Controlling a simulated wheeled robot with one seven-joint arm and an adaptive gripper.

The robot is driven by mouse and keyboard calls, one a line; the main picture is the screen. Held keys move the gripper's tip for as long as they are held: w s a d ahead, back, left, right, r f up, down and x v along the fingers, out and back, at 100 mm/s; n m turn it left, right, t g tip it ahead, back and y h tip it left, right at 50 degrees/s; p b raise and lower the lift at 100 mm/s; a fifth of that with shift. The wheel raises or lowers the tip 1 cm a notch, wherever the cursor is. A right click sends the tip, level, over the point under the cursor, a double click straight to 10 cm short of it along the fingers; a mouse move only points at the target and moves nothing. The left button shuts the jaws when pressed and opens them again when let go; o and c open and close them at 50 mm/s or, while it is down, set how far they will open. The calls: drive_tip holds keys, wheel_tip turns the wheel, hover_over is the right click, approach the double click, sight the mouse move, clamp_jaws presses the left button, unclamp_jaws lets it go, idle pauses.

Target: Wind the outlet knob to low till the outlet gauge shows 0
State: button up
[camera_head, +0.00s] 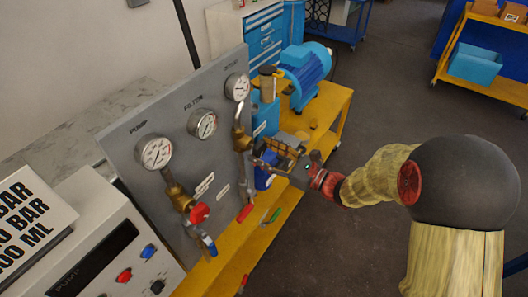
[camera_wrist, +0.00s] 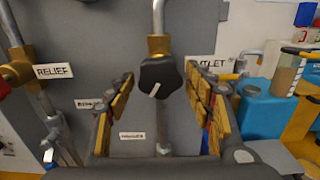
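The outlet knob (camera_wrist: 158,84) is black and lobed with a white pointer line. It sits on a brass fitting beside the OUTLET label in the wrist view. My gripper (camera_wrist: 163,88) is open, with one finger to the left and one to the right of the knob; I see gaps on both sides. In the head view my gripper (camera_head: 273,154) is in front of the right side of the panel, and the knob is hidden there. The outlet gauge (camera_head: 237,87) is the upper right dial; its needle is too small to read.
The grey panel (camera_head: 225,133) also carries the filter gauge (camera_head: 202,123), the pump gauge (camera_head: 154,151) and a red relief knob (camera_head: 199,213). A blue motor (camera_head: 305,70) stands behind on the yellow bench. A blue container (camera_wrist: 262,112) is close right of my gripper.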

drive_tip(key=c, duration=0.9)
drive_tip(key=shift+n+b, duration=0.3)
drive_tip(key=shift+b, duration=0.05)
